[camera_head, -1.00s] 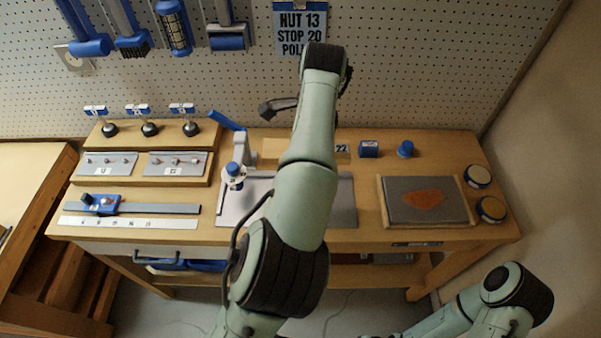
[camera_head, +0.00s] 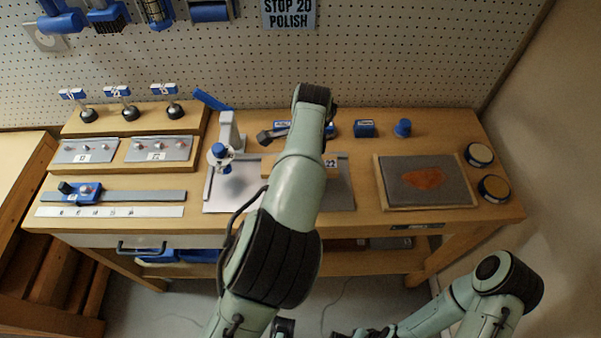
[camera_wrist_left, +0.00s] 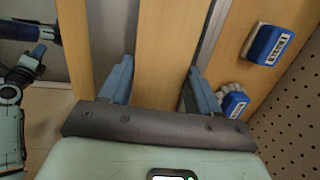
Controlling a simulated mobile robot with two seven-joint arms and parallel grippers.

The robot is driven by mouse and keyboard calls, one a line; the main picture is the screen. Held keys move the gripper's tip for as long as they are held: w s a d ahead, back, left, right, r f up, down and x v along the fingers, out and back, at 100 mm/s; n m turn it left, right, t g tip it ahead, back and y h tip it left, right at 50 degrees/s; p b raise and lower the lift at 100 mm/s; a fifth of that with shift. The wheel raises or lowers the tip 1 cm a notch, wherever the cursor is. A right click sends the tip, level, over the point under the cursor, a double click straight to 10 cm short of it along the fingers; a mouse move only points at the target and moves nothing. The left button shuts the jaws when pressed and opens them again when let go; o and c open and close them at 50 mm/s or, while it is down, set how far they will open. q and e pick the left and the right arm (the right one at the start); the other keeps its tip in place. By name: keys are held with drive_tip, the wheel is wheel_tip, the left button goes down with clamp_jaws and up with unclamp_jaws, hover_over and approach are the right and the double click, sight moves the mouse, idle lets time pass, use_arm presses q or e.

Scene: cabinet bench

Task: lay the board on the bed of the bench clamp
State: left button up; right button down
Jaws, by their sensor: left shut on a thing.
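I cannot tell whether the board touches the bed. In the left wrist view, my left gripper (camera_wrist_left: 159,85) has its blue-grey fingers on either side of the board (camera_wrist_left: 165,45) and is shut on it. My arm hides the bed's middle. My right gripper (camera_head: 368,332) is at the bottom edge in the head view, its fingers unclear.
Blue blocks (camera_head: 364,128) and a blue knob (camera_head: 403,128) stand behind the bed. A framed grey panel with an orange patch (camera_head: 424,178) lies to the right, beside two round tins (camera_head: 494,188). Fixtures and a slide gauge (camera_head: 82,191) lie to the left.

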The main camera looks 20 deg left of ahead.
use_arm(q)
wheel_tip(320, 180, down, 4)
drive_tip(key=shift+f+b, duration=0.2)
drive_tip(key=shift+b, duration=0.4)
drive_tip(key=o, duration=1.3)
drive_tip(key=r+p, duration=0.1)
drive_tip(key=r, duration=0.3)
drive_tip(key=d+r+p, duration=0.1)
drive_tip(key=r, duration=0.3)
drive_tip(key=r+p, duration=0.1)
drive_tip(key=r, duration=0.3)
drive_tip(key=shift+s+d, duration=0.25)
drive_tip(key=shift+s, duration=0.1)
